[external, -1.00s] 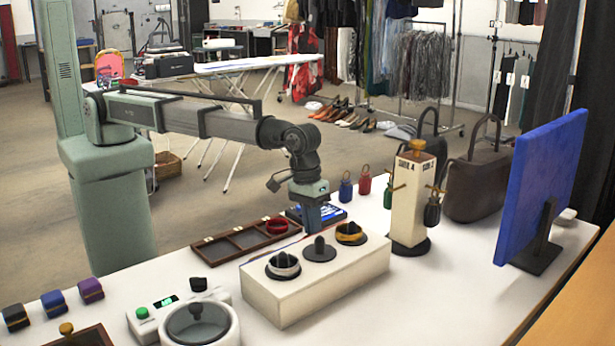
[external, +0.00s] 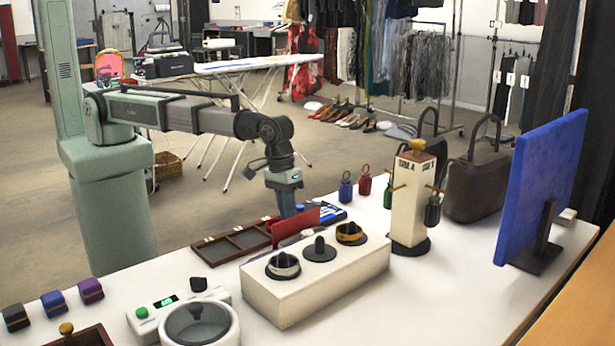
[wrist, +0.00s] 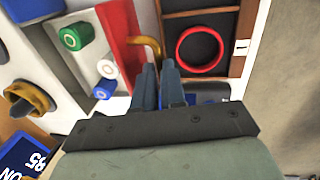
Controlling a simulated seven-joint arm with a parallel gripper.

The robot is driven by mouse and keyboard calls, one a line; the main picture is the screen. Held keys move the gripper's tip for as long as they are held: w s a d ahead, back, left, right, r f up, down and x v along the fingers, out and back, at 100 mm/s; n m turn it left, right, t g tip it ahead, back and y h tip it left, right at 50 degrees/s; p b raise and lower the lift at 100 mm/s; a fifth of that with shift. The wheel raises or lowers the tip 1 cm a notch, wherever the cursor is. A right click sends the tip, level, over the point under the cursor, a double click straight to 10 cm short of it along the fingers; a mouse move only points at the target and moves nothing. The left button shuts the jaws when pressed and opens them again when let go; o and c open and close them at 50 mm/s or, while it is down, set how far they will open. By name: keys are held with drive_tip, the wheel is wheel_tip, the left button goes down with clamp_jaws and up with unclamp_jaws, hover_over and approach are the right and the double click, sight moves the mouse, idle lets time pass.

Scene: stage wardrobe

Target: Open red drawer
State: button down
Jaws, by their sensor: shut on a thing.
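The red drawer (external: 295,226) juts out beyond the far side of the white box (external: 320,278). Its red part also shows in the wrist view (wrist: 122,28), with a bent gold handle (wrist: 152,44) on its side facing the tray. My gripper (wrist: 160,66) is shut on the handle; the exact contact is partly hidden by the fingers. In the external view my gripper (external: 288,212) reaches down behind the box beside the red drawer, and its fingertips are hidden there.
A divided wooden tray (external: 222,247) lies close beside the drawer, with a red ring (wrist: 201,49) in one compartment. A cream post (external: 408,200) and bags stand to the right.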

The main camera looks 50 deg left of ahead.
drive_tip(key=c, duration=1.5)
unclamp_jaws()
drive_tip(key=shift+r, duration=0.15)
drive_tip(key=r, duration=0.4)
drive_tip(key=a+r, duration=0.1)
drive_tip(key=r, duration=0.4)
drive_tip(key=a+r, duration=0.1)
drive_tip(key=r, duration=0.3)
drive_tip(key=shift+a+r, duration=0.2)
drive_tip(key=shift+w+f, duration=0.1)
